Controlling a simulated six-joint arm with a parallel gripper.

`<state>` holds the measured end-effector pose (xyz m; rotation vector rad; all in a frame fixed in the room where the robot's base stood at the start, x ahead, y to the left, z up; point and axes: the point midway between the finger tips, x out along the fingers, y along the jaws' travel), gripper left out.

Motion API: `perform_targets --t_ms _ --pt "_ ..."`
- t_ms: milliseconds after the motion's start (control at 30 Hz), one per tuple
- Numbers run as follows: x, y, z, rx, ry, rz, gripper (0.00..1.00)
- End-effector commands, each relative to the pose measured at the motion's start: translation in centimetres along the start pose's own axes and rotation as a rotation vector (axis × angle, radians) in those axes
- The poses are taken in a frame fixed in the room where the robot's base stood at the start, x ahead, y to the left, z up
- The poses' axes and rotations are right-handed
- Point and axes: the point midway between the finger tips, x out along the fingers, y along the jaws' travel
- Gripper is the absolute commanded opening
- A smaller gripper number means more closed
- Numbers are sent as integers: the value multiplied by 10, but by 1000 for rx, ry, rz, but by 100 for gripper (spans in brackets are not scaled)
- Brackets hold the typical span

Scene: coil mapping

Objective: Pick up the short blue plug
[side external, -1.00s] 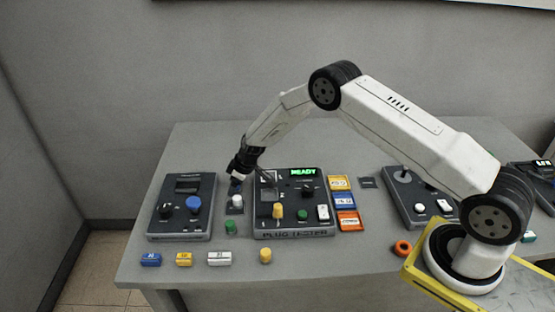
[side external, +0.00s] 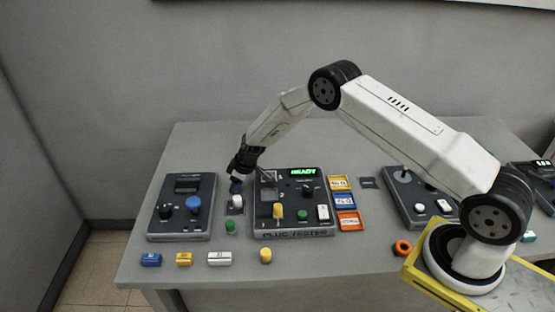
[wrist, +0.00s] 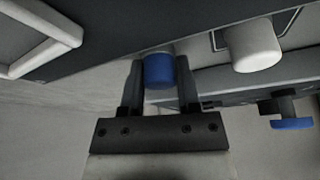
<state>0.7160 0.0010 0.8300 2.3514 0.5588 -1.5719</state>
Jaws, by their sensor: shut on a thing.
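The short blue plug (wrist: 159,70) is between the two fingers of my gripper (wrist: 160,85) in the wrist view. The fingers are shut on its sides, one on the left and one on the right. In the side external view my gripper (side external: 237,180) points down, just left of the plug tester, and the blue plug (side external: 236,187) shows as a small dark blue patch at its tip. A white plug (side external: 237,201) stands just in front of it. It also shows in the wrist view (wrist: 254,46). I cannot tell whether the blue plug still touches its base.
The plug tester (side external: 262,227) stands close on the right, its display reading READY. A dark panel with a blue knob (side external: 193,204) stands on the left. Coloured blocks lie near the table's front edge.

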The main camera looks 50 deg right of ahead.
Motion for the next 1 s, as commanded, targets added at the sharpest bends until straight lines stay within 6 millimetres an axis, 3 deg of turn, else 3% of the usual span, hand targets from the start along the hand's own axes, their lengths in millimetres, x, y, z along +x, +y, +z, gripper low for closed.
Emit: perform_targets --t_ms 367,500,1000 --pt "-14 0 -7 -1 2 1 0" --pt "-30 0 -13 -1 3 1 0" --pt "-94 -20 4 0 3 1 0"
